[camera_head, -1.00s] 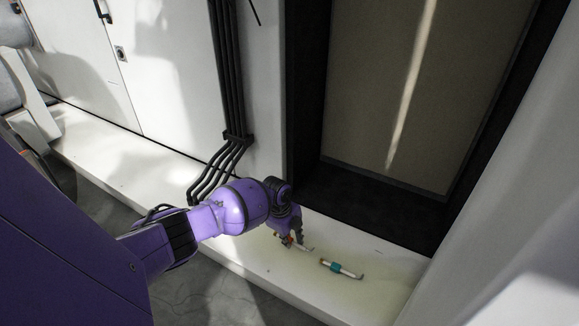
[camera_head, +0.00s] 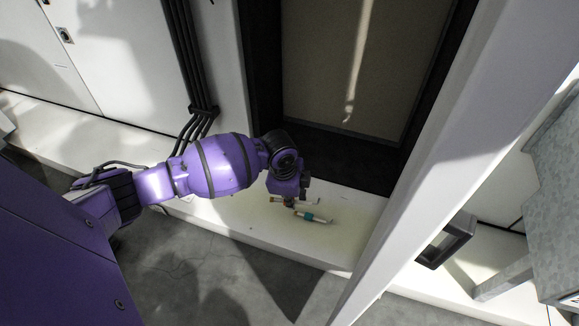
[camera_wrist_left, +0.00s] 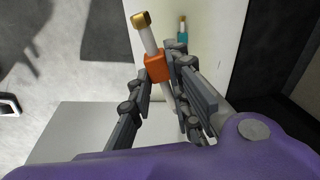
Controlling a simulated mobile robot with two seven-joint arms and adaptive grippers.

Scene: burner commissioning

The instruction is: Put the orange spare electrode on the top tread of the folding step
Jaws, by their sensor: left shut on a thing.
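The orange spare electrode is a white rod with an orange block (camera_wrist_left: 157,66) and a brass-coloured end cap in the left wrist view. My left gripper (camera_wrist_left: 160,90) is shut on it at the orange block. In the head view the gripper (camera_head: 293,202) is over the white ledge, and white ends of the electrode (camera_head: 310,203) stick out on both sides. How far it is above the ledge I cannot tell. I cannot make out the folding step in either view. My right gripper is not in view.
A similar electrode with a teal block (camera_head: 310,217) lies on the white ledge (camera_head: 255,226), close to my left gripper; it also shows in the left wrist view (camera_wrist_left: 183,40). A white post (camera_head: 440,140) stands to the right. A grey metal structure (camera_head: 555,200) is beyond it.

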